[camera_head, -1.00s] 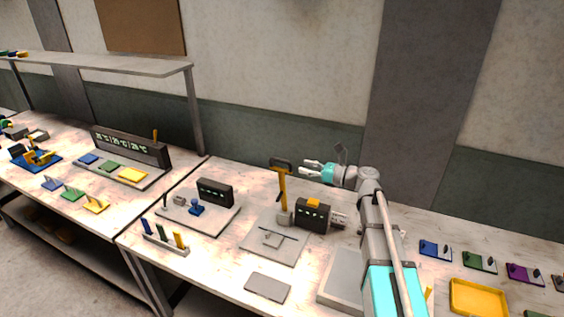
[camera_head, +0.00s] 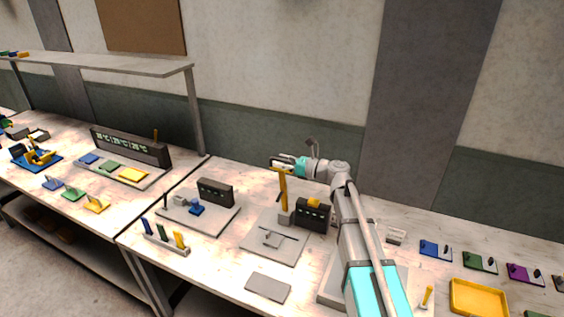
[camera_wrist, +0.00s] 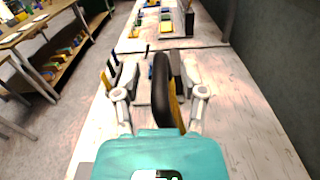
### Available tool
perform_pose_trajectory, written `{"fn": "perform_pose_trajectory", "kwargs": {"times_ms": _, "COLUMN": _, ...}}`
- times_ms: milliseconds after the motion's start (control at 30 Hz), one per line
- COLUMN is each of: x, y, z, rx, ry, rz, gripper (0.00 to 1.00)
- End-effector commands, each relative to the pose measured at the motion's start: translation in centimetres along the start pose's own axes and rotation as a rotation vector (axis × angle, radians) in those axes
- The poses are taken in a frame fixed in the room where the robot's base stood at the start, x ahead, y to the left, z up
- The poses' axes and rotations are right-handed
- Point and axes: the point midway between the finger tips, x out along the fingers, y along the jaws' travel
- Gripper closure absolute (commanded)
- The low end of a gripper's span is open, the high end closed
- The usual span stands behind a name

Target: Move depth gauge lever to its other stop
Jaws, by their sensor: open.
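A tall yellow lever (camera_head: 283,190) stands nearly upright on a grey base plate (camera_head: 262,244) beside a dark box with small lit marks (camera_head: 313,219). I take it as the depth gauge lever; no label is readable. My gripper (camera_head: 283,161) is at its top and hides most of its dark crossbar handle. In the wrist view, my gripper (camera_wrist: 150,78) is open, with the black handle (camera_wrist: 160,88) between its fingers and a strip of the yellow lever (camera_wrist: 174,104) behind. I cannot tell whether the fingers touch the handle.
A similar smaller station (camera_head: 214,192) and a rack of coloured pegs (camera_head: 165,238) stand left. A flat grey plate (camera_head: 268,288) lies in front. The wall is close behind.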

Motion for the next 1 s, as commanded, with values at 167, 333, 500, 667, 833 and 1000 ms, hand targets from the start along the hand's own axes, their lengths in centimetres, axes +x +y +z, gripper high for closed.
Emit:
{"fn": "perform_pose_trajectory", "kwargs": {"times_ms": 167, "x": 0.0, "y": 0.0, "z": 0.0, "rx": 0.0, "ry": 0.0, "rz": 0.0, "gripper": 0.63}}
{"fn": "perform_pose_trajectory", "kwargs": {"times_ms": 333, "x": 0.0, "y": 0.0, "z": 0.0, "rx": 0.0, "ry": 0.0, "rz": 0.0, "gripper": 0.94}}
{"fn": "perform_pose_trajectory", "kwargs": {"times_ms": 500, "x": 0.0, "y": 0.0, "z": 0.0, "rx": 0.0, "ry": 0.0, "rz": 0.0, "gripper": 1.0}}
{"fn": "perform_pose_trajectory", "kwargs": {"times_ms": 667, "x": 0.0, "y": 0.0, "z": 0.0, "rx": 0.0, "ry": 0.0, "rz": 0.001, "gripper": 1.0}}
{"fn": "perform_pose_trajectory", "kwargs": {"times_ms": 833, "x": 0.1, "y": 0.3, "z": -0.1, "rx": -0.006, "ry": 0.0, "rz": 0.003, "gripper": 1.0}}
{"fn": "perform_pose_trajectory", "kwargs": {"times_ms": 1000, "x": 0.6, "y": 1.3, "z": -0.3, "rx": -0.026, "ry": -0.001, "rz": 0.012, "gripper": 1.0}}
